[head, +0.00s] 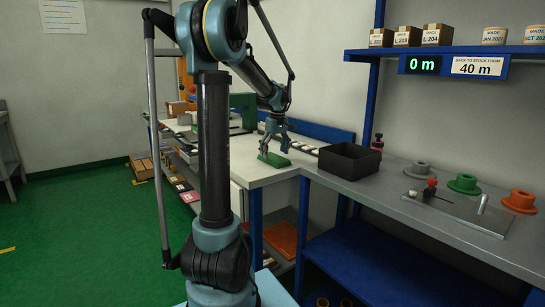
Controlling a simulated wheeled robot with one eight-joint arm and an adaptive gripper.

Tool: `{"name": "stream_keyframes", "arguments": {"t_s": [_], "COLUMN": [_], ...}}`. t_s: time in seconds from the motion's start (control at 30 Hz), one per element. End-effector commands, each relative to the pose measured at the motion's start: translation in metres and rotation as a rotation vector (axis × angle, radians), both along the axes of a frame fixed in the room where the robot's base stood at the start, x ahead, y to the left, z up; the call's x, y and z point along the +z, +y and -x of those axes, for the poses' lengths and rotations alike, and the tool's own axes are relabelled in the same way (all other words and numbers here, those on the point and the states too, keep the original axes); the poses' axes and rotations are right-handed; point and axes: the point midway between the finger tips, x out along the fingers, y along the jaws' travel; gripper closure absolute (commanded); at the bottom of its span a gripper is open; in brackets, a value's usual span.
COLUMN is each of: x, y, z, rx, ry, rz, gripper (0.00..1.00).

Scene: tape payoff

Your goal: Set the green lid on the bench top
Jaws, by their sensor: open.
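The green lid (274,160) is a small flat piece, seen just below my gripper (275,148) in the head view. It appears to lie on the pale bench top (250,172) near its corner. My gripper points down, with its fingers apart right above or at the lid. I cannot tell whether the fingers touch it.
A black open bin (349,160) stands right of the lid on the grey bench. Farther right are a green flanged spool (463,183), an orange one (520,201) and a metal plate (450,208). A shelf with small boxes (437,34) hangs above. Green floor is clear at left.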

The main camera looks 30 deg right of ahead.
Motion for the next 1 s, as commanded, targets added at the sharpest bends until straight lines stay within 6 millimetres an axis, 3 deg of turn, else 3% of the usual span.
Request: {"name": "stream_keyframes", "arguments": {"t_s": [0.5,0.87,1.0], "x": [0.088,0.105,0.102], "y": [-0.001,0.002,0.029], "z": [0.011,0.013,0.012], "rx": [-0.001,0.0,0.002], "ry": [0.0,0.0,0.0], "rz": [0.0,0.0,0.002], "gripper": [0.18,0.18,0.18]}}
